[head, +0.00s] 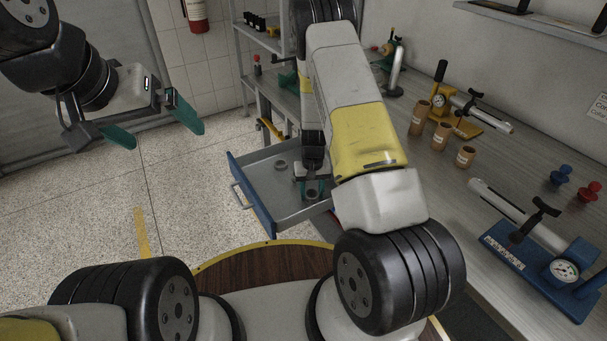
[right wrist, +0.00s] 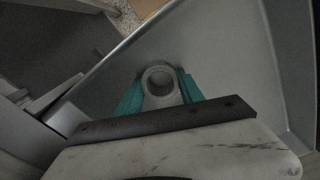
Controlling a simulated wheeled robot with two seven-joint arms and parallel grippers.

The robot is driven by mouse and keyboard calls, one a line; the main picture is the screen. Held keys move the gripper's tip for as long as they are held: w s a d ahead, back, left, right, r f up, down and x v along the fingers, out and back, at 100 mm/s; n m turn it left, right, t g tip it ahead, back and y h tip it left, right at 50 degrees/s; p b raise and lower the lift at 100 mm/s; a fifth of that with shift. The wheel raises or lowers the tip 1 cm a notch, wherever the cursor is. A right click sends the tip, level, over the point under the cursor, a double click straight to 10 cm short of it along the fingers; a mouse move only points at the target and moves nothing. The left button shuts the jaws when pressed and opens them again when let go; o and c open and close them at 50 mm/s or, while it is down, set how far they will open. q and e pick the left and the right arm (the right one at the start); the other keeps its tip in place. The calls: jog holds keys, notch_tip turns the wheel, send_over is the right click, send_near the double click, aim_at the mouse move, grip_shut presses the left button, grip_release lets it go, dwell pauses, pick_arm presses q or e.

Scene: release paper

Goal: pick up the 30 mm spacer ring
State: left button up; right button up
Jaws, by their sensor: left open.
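A grey spacer ring (right wrist: 160,68) lies between the teal fingers of my right gripper (right wrist: 160,88) in the right wrist view. Both fingers meet its sides, so the gripper appears shut on it. In the head view my right gripper (head: 312,190) reaches down into the open drawer (head: 252,196), and the ring is small there. I cannot read either ring's size. Whether the held ring touches the drawer floor is unclear. My left gripper (head: 155,125) is open and empty above the floor.
The drawer walls (right wrist: 283,65) stand close around my right gripper. The workbench (head: 425,165) to the right carries several brown cups (head: 442,137), a yellow pump (head: 455,112) and a blue pump (head: 540,255). The floor (head: 85,215) on the left is clear.

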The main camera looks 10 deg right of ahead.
jog(key=c, duration=0.7)
jog(key=shift+r, duration=0.1)
